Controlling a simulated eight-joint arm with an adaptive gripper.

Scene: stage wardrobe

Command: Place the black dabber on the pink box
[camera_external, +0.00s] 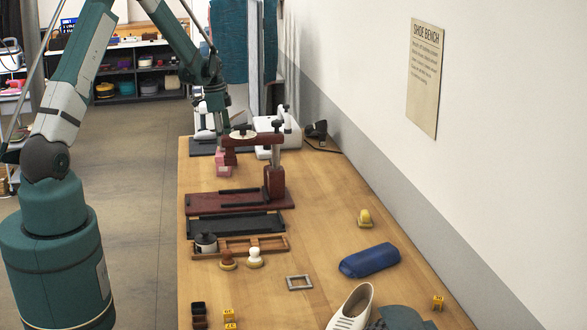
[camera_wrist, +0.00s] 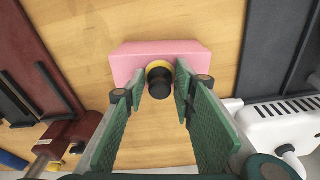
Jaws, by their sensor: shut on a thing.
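The black dabber (camera_wrist: 158,86) has a round black knob and a yellow base; in the wrist view it is between the fingers of my gripper (camera_wrist: 160,92), which is shut on it.
The dark red press (camera_external: 274,182) stands close in front of the box. White machines (camera_external: 277,132) are behind and to the right. A wooden tray (camera_external: 262,243), brown and white dabbers, a blue case (camera_external: 369,260) and a white shoe (camera_external: 352,308) lie nearer on the bench.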

